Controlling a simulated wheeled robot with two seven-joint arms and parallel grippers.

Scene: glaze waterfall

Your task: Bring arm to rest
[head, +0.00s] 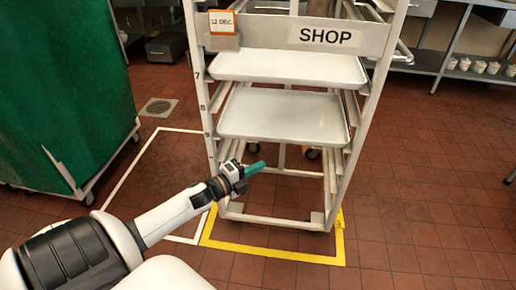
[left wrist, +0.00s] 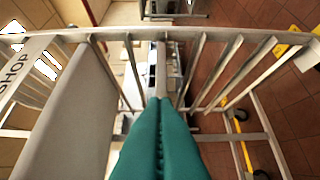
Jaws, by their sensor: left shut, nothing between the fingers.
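My left arm reaches in from the lower left of the head view. Its gripper (head: 257,167) has teal fingers and is shut and empty, in front of the lower part of a pale metal rack (head: 361,110) marked SHOP. In the left wrist view the two teal fingers (left wrist: 160,108) lie side by side, with the rack's rails and a tray (left wrist: 62,110) beyond and beside them. I cannot tell whether the fingers touch the rack. My right gripper is not in view.
Two trays, an upper one (head: 290,67) and a lower one (head: 285,115), sit in the rack. The rack stands within yellow floor lines (head: 280,255). A green covered cart (head: 65,90) stands at left. A steel shelf (head: 470,74) is at the back right. Tiled floor at right is clear.

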